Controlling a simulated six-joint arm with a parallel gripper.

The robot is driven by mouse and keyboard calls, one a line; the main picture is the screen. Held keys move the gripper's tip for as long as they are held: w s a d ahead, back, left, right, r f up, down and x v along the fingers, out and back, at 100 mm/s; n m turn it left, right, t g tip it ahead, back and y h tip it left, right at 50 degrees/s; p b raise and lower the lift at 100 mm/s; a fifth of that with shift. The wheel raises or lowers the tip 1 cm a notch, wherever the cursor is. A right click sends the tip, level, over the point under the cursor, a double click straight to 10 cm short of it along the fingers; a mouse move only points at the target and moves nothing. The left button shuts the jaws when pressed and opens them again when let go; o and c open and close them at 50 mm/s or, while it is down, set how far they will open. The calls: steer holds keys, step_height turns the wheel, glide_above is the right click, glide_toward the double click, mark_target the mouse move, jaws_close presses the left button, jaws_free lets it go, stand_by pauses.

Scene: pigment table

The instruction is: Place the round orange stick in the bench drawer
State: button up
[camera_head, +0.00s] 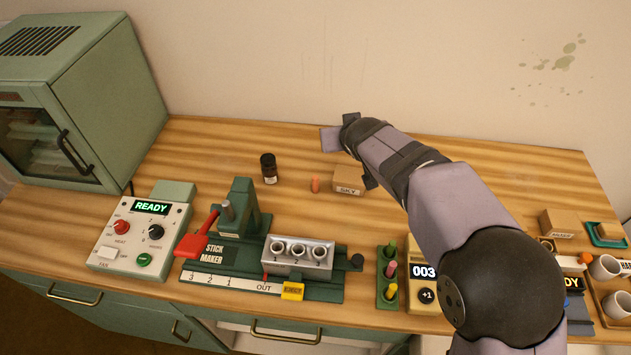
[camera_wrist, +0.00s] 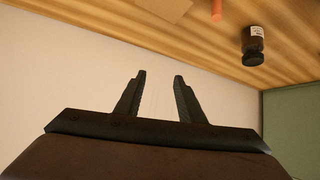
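A small orange stick (camera_head: 315,184) stands upright on the wooden bench, just left of a cardboard box (camera_head: 348,182) with a label. Its end also shows at the top edge of the wrist view (camera_wrist: 216,10). My gripper (camera_wrist: 159,76) is open with nothing between its fingers, and faces the wall in the wrist view. In the head view my arm largely hides it, near the wall behind the box. The bench front has a green drawer with a brass handle (camera_head: 75,296) at the left and another handle (camera_head: 285,334) below the stick maker.
A dark bottle (camera_head: 269,168) stands left of the stick. The stick maker (camera_head: 250,250), a READY control box (camera_head: 140,235) and a green rack of coloured sticks (camera_head: 388,275) line the front. A green cabinet (camera_head: 80,100) stands far left. Cups (camera_head: 605,267) sit at right.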

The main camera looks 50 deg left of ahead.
steer(key=s+m+g+h+p, duration=0.2)
steer(key=s+g+h, duration=0.15)
steer(key=s, duration=0.45)
steer(key=h, duration=0.1)
glide_toward(316, 178)
steer(key=shift+t, duration=0.35)
steer(key=shift+s+p+x, duration=0.2)
steer(key=shift+p+x, duration=0.75)
steer(key=shift+x, duration=1.2)
steer(key=shift+s+p+x, duration=0.15)
steer(key=shift+p+x, duration=0.75)
steer(key=shift+x, duration=1.2)
steer(key=shift+f, duration=0.1)
jaws_close()
